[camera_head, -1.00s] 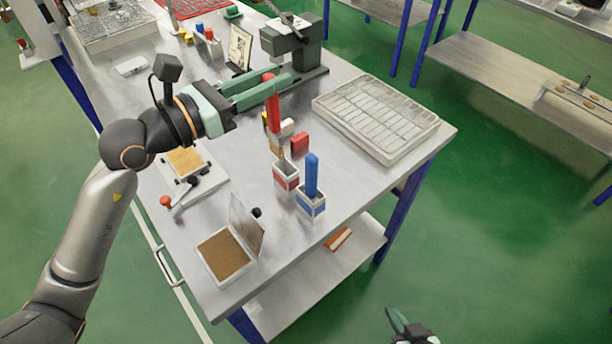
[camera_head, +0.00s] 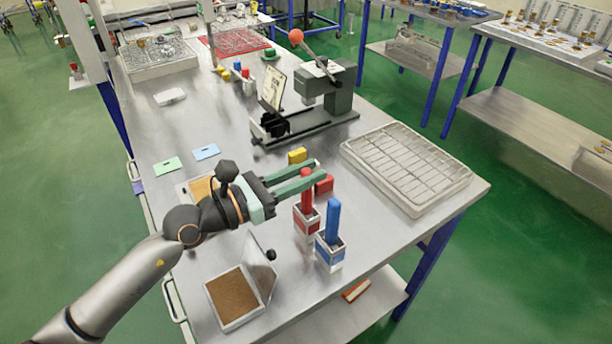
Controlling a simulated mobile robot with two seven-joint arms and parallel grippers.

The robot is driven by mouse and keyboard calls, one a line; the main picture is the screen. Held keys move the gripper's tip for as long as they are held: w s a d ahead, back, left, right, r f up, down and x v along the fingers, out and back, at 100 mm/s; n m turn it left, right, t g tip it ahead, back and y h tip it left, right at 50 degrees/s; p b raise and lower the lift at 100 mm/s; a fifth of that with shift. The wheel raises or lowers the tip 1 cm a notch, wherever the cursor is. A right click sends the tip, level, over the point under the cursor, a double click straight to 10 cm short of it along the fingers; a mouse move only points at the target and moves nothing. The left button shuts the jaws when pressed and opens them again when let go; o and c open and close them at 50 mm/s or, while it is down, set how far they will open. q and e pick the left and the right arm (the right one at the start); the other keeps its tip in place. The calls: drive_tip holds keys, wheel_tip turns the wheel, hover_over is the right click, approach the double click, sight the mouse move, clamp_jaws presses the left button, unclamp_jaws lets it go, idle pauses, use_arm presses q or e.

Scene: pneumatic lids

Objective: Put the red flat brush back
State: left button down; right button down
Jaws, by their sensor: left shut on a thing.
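The red flat brush (camera_head: 306,192) stands upright, its red handle showing above the red-and-white holder (camera_head: 307,222). Its lower end is hidden inside the holder. My left gripper (camera_head: 311,173) reaches in from the left and is shut on the top of the brush handle. A blue brush (camera_head: 333,218) stands in the blue-and-white holder (camera_head: 330,254) just in front and to the right. My right gripper is not in view.
A red block (camera_head: 324,185) and a yellow block (camera_head: 297,156) lie behind the holders. An open box with a brown pad (camera_head: 233,297) is front left. A grey tray (camera_head: 465,182) is at right, a press (camera_head: 338,92) behind. Bare table (camera_head: 373,225) lies right of the holders.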

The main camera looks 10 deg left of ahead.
use_arm(q)
drive_tip(key=shift+f, duration=0.15)
drive_tip(key=c, duration=0.7)
unclamp_jaws()
drive_tip(key=shift+r, duration=0.25)
drive_tip(key=b+v, duration=0.6)
drive_tip(key=v, duration=0.6)
